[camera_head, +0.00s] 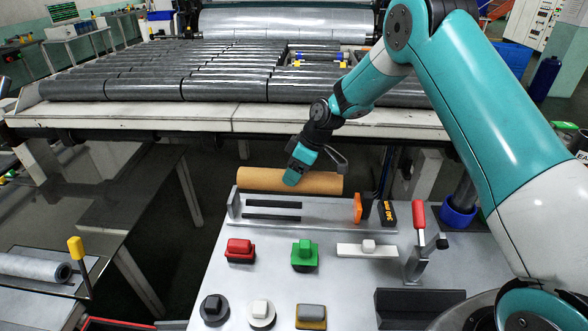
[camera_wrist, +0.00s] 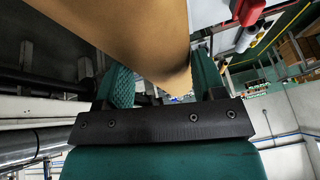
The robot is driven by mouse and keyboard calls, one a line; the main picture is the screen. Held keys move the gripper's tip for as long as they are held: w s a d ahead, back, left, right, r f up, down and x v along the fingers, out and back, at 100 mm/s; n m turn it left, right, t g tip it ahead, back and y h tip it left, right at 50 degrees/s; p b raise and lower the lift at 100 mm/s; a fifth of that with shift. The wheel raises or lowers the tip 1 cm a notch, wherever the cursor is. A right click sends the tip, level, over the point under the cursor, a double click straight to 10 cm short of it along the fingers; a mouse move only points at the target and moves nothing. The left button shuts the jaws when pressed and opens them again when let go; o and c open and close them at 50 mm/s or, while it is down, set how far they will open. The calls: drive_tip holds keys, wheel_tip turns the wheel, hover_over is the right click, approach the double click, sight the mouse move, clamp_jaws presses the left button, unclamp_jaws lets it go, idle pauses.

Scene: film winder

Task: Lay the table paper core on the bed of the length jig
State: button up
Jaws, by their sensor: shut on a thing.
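The table paper core (camera_head: 245,180) is a brown cardboard tube. It lies roughly level across the picture in the head view, at the far edge of the grey table, behind the length jig. In the wrist view the core (camera_wrist: 130,30) runs between the two green fingers of my gripper (camera_wrist: 160,85). The length jig (camera_head: 272,226) is a long grey bed with two dark strips, an upright plate at its left end and an orange block (camera_head: 358,208) at its right. Nothing lies on the bed.
A "340 mm" block (camera_head: 390,213) and a red-handled clamp (camera_head: 419,216) stand right of the jig. Red (camera_head: 239,247) and green (camera_head: 304,252) knobs and several others are in front. Dark rollers (camera_head: 150,87) fill the machine behind. A grey roll (camera_head: 30,267) lies at far left.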

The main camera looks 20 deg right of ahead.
drive_tip(key=shift+s+d+n+b, duration=0.1)
drive_tip(key=shift+d+n+b, duration=0.05)
drive_tip(key=shift+n+b, duration=0.2)
wheel_tip(320, 180, down, 8)
drive_tip(key=b, duration=0.5)
drive_tip(key=shift+r+b, duration=0.2)
drive_tip(key=shift+b, duration=0.1)
drive_tip(key=shift+f+b, duration=0.25)
drive_tip(key=shift+b, duration=0.05)
drive_tip(key=shift+f+b, duration=0.3)
drive_tip(key=shift+f, duration=0.05)
drive_tip(key=o, duration=1.1)
drive_tip(key=shift+s, duration=0.1)
drive_tip(key=shift+r, duration=0.1)
drive_tip(key=b+v, duration=0.2)
drive_tip(key=v, duration=1.5)
drive_tip(key=shift+d, duration=0.2)
